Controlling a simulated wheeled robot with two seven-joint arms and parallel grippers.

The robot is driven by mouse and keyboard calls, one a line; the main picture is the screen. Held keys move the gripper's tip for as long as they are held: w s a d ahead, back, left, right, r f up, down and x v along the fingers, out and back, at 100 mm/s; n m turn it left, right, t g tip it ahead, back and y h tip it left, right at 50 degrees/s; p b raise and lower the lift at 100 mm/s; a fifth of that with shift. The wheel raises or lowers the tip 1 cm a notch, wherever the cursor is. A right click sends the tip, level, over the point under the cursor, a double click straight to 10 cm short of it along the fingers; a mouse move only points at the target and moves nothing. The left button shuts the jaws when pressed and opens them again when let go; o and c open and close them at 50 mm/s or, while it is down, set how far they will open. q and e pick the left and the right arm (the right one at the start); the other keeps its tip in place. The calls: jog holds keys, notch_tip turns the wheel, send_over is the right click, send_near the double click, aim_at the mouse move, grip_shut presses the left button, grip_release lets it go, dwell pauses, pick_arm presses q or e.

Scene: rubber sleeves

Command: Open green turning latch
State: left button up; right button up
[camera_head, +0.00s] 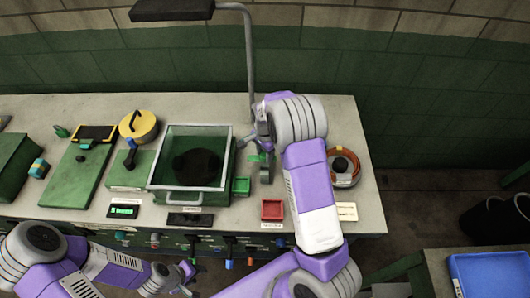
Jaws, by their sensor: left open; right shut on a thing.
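A small green piece (256,158), which looks like the green turning latch, sits at the right side of the green glass-topped box (227,152). My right gripper (259,160) reaches it from the right and is shut on it. The gripper and wrist hide part of the latch, so its exact angle cannot be told. My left gripper (188,273) is open and empty, low in front of the table's front edge, well away from the latch.
A lamp post (249,60) rises behind my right gripper. A yellow round lid (139,126) and an orange ring (345,180) lie on the grey table (372,215).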

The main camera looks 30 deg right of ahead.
jog(key=o, duration=1.1)
jog(key=shift+c, duration=0.2)
jog(key=shift+r, duration=3.8)
